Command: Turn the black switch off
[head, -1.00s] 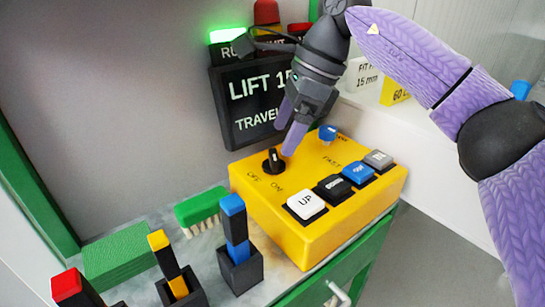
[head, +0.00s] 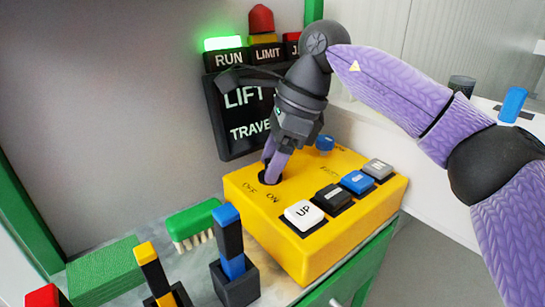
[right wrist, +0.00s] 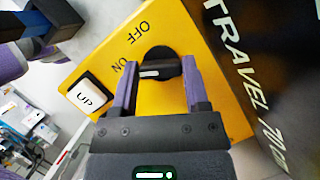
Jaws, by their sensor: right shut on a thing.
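The black switch (right wrist: 160,70) is a rotary knob with a white line, on the yellow control box (head: 310,245) beside the OFF and ON labels. In the right wrist view its white line points toward the ON side. My right gripper (right wrist: 160,80) has its two purple fingers on either side of the knob, shut on it. In the head view the right gripper (head: 269,172) comes down onto the switch from above and hides most of it. My left gripper is not in either view.
The box also carries a white UP button (head: 304,214), a black button (head: 333,197), a blue button (head: 358,182), a grey button (head: 378,169) and a blue knob (head: 325,143). A green brush (head: 194,221) and blue-topped holder (head: 233,262) stand left. The RUN lamp (head: 223,45) glows green.

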